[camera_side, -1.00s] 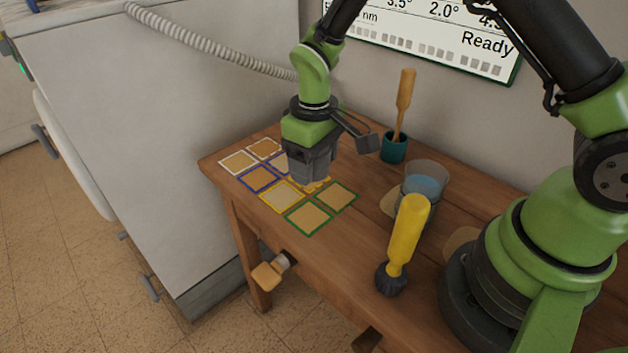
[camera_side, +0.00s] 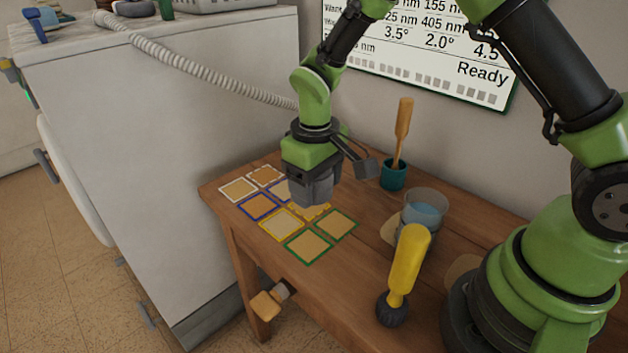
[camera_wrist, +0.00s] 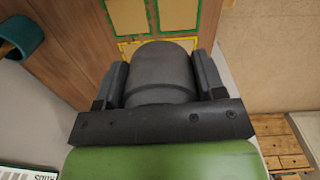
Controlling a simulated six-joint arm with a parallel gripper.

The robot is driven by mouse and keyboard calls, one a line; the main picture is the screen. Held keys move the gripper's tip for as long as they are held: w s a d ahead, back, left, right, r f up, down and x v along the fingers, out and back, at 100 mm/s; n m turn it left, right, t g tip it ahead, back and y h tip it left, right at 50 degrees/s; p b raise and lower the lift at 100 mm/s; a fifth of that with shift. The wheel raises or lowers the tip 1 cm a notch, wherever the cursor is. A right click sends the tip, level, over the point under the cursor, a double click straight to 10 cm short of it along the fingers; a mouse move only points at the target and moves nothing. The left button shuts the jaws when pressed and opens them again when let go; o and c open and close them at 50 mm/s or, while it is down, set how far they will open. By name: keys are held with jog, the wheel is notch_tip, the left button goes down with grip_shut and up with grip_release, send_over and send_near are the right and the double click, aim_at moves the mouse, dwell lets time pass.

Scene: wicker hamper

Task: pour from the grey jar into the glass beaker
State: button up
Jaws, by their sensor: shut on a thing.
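My gripper (camera_side: 312,193) is over the far-left part of the wooden table, above the taped squares, pointing down. In the wrist view the grey jar (camera_wrist: 160,72) is held between its two dark fingers. In the side view the jar blends with the grey fingers, and its tilt is hard to tell. The glass beaker (camera_side: 424,198) stands upright on the table to the right of my gripper, apart from it, with bluish liquid inside. The beaker is not in the wrist view. The jar's contents are hidden.
A yellow-handled tool with a dark head (camera_side: 406,272) stands in front of the beaker, overlapping its lower part. A teal cup (camera_side: 393,175) with a wooden-handled tool stands behind. Coloured outlined squares (camera_side: 309,246) mark the table's left part. A white cabinet (camera_side: 150,150) stands left.

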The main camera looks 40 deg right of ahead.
jog(key=shift+s+r+m, duration=0.15)
jog(key=shift+s+m, duration=0.25)
jog(key=shift+m, duration=0.3)
jog(key=s+a+r+m+t+y, duration=0.15)
jog(key=s+r+m+y, duration=0.3)
jog(key=m, duration=1.35)
jog(key=s+a+r+m+t+y, duration=0.15)
jog(key=s+r+m+y, duration=0.3)
jog(key=m, duration=1.35)
jog(key=s+d+f+y, duration=0.2)
jog(key=d, duration=0.6)
jog(key=shift+s+f, duration=0.25)
jog(key=shift+f, duration=0.1)
jog(key=shift+s+d+f, duration=0.1)
jog(key=shift+s+d, duration=0.05)
jog(key=shift+d, duration=0.25)
jog(key=shift+d, duration=0.1)
jog(key=shift+s+d+r+t+y, duration=0.1)
jog(key=shift+r+t+y, duration=0.15)
jog(key=shift+y, duration=0.6)
jog(key=shift+w+d+r+t+y, duration=0.15)
jog(key=shift+r+y, duration=0.2)
jog(key=shift+y, duration=0.45)
jog(key=shift+s+d+r+t+y, duration=0.1)
jog(key=shift+s+r+t+y, duration=0.15)
jog(key=shift+y, duration=0.6)
